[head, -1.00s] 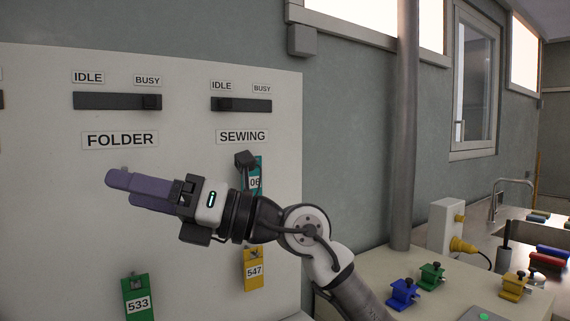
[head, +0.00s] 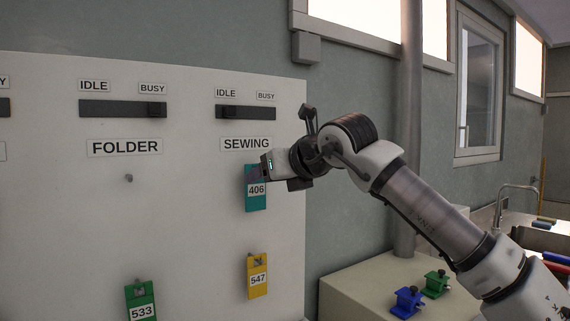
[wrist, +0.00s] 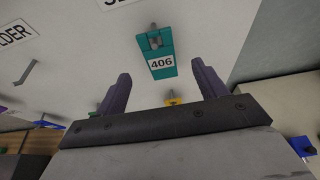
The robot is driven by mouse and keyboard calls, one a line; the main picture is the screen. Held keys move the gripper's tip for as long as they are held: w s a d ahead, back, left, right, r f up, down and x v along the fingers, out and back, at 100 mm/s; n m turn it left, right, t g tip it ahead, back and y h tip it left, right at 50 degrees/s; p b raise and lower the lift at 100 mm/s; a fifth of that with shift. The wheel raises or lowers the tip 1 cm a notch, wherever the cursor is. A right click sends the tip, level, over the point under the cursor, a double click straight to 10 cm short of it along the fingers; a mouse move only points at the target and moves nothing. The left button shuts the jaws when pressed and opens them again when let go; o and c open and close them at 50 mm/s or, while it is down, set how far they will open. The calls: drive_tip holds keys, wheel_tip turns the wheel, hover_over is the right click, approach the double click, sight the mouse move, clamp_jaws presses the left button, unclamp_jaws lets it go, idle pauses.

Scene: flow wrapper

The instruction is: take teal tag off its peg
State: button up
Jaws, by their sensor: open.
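The teal tag (head: 256,195), numbered 406, hangs on its peg under the SEWING label on the white board. In the wrist view the teal tag (wrist: 160,66) hangs by its slot on the grey peg (wrist: 154,36), ahead of the fingers and roughly midway between them. My gripper (wrist: 158,82) is open and empty, with its two purple fingers spread apart and the tag beyond the fingertips.
A yellow tag (head: 258,277) numbered 547 hangs below the teal one. A green tag (head: 140,299) numbered 533 hangs lower left. An empty peg (head: 129,178) is under FOLDER. Blue (head: 408,302) and green (head: 436,284) clamps stand on the bench at right.

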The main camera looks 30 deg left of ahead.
drive_tip(key=p+x, duration=0.2)
drive_tip(key=x, duration=0.6)
drive_tip(key=shift+a, duration=0.15)
drive_tip(key=c, duration=1.1)
drive_tip(key=shift+o, duration=0.2)
drive_tip(key=shift+r+p, duration=0.3)
drive_tip(key=shift+r, duration=0.15)
drive_tip(key=s+d+b, duration=0.3)
drive_tip(key=d+b, duration=0.1)
drive_tip(key=d, duration=0.4)
drive_tip(key=shift+s+d, duration=0.2)
drive_tip(key=shift+s, duration=0.05)
idle(0.8)
idle(0.4)
